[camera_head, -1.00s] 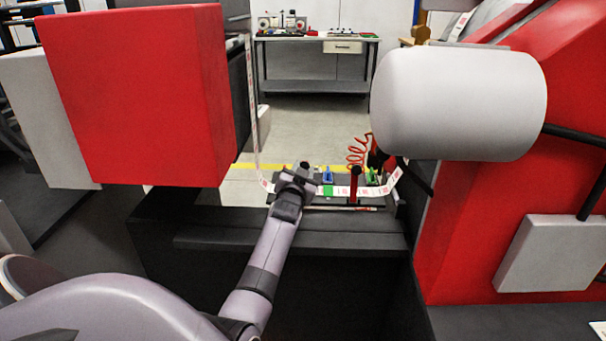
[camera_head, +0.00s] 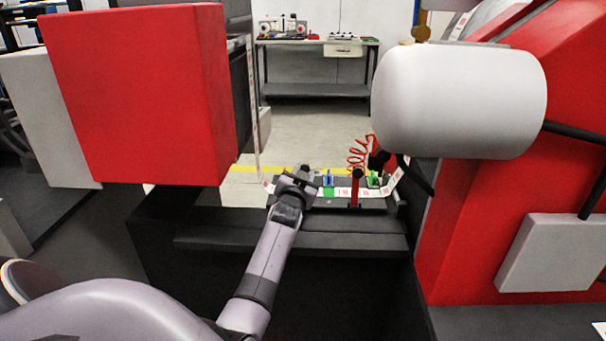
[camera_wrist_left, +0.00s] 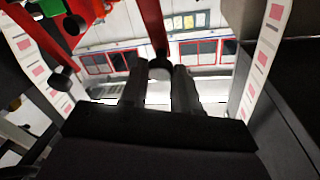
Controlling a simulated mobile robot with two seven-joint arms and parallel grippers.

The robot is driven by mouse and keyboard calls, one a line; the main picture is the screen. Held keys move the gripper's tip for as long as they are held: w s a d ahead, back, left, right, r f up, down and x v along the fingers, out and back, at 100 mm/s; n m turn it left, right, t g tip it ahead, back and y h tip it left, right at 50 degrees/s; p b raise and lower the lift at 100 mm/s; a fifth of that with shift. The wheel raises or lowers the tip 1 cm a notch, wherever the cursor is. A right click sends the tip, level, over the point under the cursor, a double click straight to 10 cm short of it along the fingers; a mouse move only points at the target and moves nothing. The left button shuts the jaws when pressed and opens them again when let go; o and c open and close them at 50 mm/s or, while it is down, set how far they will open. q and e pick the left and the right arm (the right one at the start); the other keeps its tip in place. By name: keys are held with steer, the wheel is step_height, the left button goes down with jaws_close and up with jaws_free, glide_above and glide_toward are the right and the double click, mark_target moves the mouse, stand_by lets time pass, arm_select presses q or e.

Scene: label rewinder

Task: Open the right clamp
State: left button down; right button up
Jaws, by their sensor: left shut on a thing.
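My left gripper (camera_head: 302,172) is at the splice table behind the dark front ledge. In the left wrist view its fingers (camera_wrist_left: 159,88) are closed around the black knob (camera_wrist_left: 160,68) of a red clamp lever (camera_wrist_left: 151,24). In the head view the gripper mostly hides this lever. A second red lever (camera_head: 355,187) with a black top stands upright to the right of the gripper, apart from it. It seems to be the red rod at left in the wrist view (camera_wrist_left: 38,42). My right gripper is not in view.
The printed label web (camera_head: 372,191) runs across the splice table and up both sides. A blue item (camera_head: 328,178), a green item (camera_head: 373,181) and a coiled red hose (camera_head: 357,154) are close by. A red box (camera_head: 135,95) and a white roller (camera_head: 458,103) flank the gap.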

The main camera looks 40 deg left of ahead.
arm_select(q)
steer(key=shift+f, duration=0.45)
stand_by(0.4)
steer(key=c, duration=0.8)
jaws_free()
steer(key=shift+r, duration=0.25)
steer(key=shift+p+v, duration=0.35)
steer(key=shift+v, duration=3.25)
